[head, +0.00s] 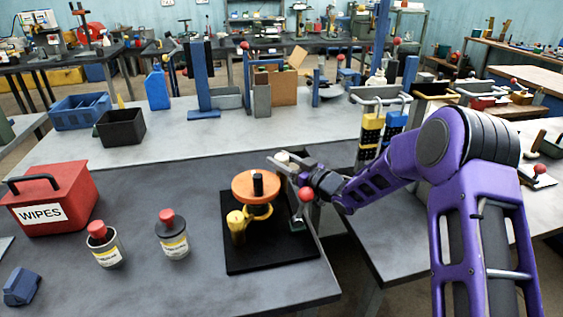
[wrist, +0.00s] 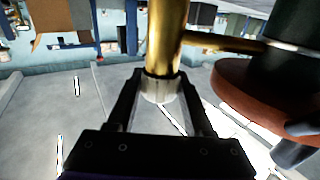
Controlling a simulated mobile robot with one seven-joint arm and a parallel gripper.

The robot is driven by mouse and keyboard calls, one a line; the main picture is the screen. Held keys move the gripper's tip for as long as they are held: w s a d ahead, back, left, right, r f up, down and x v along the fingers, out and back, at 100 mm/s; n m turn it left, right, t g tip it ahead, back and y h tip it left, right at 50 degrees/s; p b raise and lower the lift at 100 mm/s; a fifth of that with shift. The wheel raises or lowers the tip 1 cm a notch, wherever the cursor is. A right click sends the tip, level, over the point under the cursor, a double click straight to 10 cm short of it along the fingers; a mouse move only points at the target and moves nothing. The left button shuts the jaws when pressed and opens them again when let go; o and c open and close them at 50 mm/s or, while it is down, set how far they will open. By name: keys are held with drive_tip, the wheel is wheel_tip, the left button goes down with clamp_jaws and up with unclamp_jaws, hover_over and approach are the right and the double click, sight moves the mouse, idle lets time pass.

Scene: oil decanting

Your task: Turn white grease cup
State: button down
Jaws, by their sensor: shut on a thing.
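The white grease cup (wrist: 160,88) is a short pale cylinder on the end of a brass post (wrist: 166,35) in the wrist view. My gripper (wrist: 160,76) is shut on it, one dark finger on each side. In the head view my gripper (head: 283,163) is just behind the orange disc (head: 256,186), and a small pale patch shows between its fingers. The device stands on a black base plate (head: 270,263), with a yellow brass cylinder (head: 237,224) at the front. Much of the post behind the disc is hidden in the head view.
In the wrist view the disc (wrist: 235,85) is close to the right finger. Two red-topped containers (head: 103,245) (head: 172,238) and a red wipes box (head: 50,200) stand left of the plate. The table's right edge is close to the plate.

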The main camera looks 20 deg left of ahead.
sight(282, 156)
drive_tip(key=shift+r, duration=0.1)
drive_tip(key=shift+c, duration=1.5)
unclamp_jaws()
wheel_tip(282, 156, up, 10)
drive_tip(key=shift+p, duration=0.35)
